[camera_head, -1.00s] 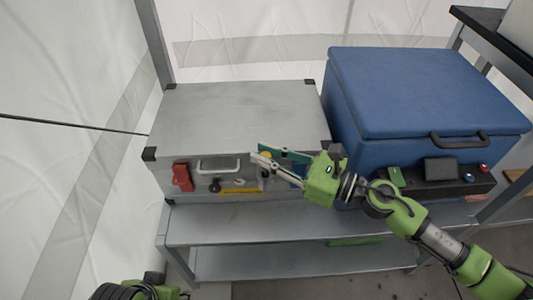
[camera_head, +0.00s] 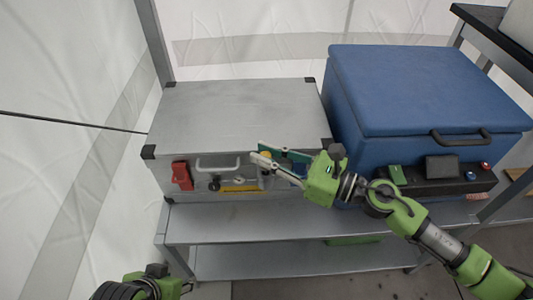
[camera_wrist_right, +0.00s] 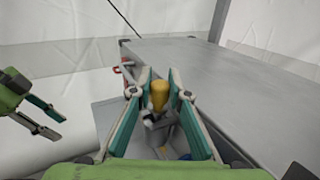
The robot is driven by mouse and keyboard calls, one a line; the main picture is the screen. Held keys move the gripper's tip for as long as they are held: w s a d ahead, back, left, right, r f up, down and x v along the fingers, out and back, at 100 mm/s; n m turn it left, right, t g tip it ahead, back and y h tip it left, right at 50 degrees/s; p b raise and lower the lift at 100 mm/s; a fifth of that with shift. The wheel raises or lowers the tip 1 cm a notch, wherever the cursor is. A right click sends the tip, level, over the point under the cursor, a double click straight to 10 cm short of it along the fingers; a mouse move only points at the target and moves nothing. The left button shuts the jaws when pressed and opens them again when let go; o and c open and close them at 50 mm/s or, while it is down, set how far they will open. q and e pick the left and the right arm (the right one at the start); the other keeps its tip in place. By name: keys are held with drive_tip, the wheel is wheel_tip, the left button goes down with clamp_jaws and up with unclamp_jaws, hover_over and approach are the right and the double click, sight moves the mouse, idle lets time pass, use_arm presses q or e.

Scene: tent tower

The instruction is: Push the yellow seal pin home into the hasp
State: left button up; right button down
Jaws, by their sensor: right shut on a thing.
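The yellow seal pin (camera_wrist_right: 160,95) stands between the fingertips of my right gripper (camera_wrist_right: 159,92), which is shut on it in the right wrist view. In the head view my right gripper (camera_head: 258,156) is at the front of the grey case (camera_head: 235,115), near its right half. A grey metal piece (camera_wrist_right: 155,121) shows just below the pin's yellow head; I cannot tell how deep the pin sits. The hasp is mostly hidden by the gripper fingers. My left gripper (camera_wrist_right: 50,124) is open and empty, well left of the case front.
The case front carries a red latch (camera_head: 181,176), a handle (camera_head: 218,163) and a yellow bar (camera_head: 238,187). A blue cooler box (camera_head: 415,95) stands close on the right. The case rests on a grey shelf (camera_head: 230,228). Tent walls close off the left and back.

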use_arm(q)
drive_tip(key=shift+w+d, duration=0.1)
drive_tip(key=shift+w, duration=0.25)
use_arm(e)
drive_tip(key=shift+f, duration=0.15)
drive_tip(key=c, duration=1.8)
unclamp_jaws()
drive_tip(key=shift+c, duration=0.2)
drive_tip(key=shift+f, duration=0.1)
drive_tip(key=shift+s+d+f, duration=0.1)
drive_tip(key=shift+s+d, duration=0.1)
drive_tip(key=shift+d, duration=0.2)
drive_tip(key=v, duration=1.1)
drive_tip(key=shift+s+r, duration=0.15)
drive_tip(key=shift+r, duration=0.15)
